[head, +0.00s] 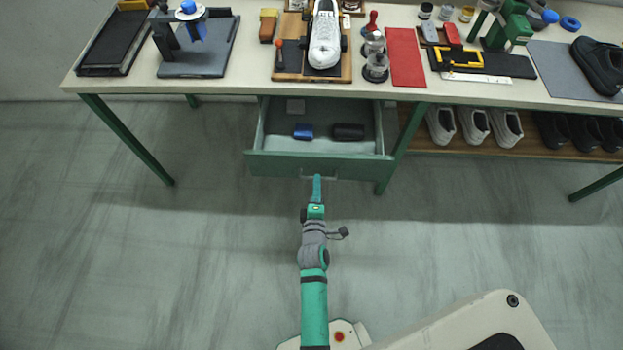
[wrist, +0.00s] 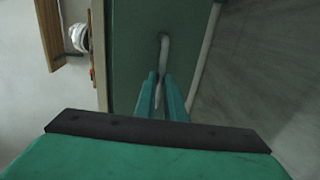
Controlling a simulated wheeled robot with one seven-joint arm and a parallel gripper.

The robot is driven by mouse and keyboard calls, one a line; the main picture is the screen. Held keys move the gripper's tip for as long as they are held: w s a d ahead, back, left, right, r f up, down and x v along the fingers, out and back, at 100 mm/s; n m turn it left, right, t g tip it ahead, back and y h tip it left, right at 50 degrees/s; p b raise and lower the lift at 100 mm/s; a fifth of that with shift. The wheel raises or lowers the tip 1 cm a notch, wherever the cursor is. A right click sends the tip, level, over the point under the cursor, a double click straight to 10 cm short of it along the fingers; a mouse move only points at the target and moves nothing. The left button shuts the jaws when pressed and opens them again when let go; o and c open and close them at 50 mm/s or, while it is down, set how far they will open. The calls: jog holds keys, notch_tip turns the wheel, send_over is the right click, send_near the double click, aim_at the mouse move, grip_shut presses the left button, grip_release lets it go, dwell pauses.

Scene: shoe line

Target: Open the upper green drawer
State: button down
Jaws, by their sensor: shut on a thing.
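The green drawer (head: 270,163) under the table stands pulled out, with its inside in view. A blue item (head: 303,131), a black item (head: 348,132) and a small grey item (head: 296,106) lie in it. My gripper (head: 317,180) is at the middle of the drawer front, shut on the drawer's handle (wrist: 164,52). In the wrist view my gripper's two fingers (wrist: 162,92) stand on either side of the grey bar handle, against the green front panel (wrist: 135,50). The fingers hide part of the handle.
The workbench (head: 225,86) carries a white shoe (head: 325,40) on a wooden board, a red mat (head: 405,57) and several tools. A shelf (head: 460,145) with several shoes is right of the drawer. Green table legs (head: 128,139) stand at the sides. The floor in front is clear.

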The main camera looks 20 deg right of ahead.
jog(key=shift+s+f, duration=0.1)
jog(key=shift+s, duration=0.2)
jog(key=c, duration=1.8)
grip_release()
jog(key=shift+c, duration=0.2)
jog(key=shift+w, duration=0.15)
jog(key=v, duration=1.1)
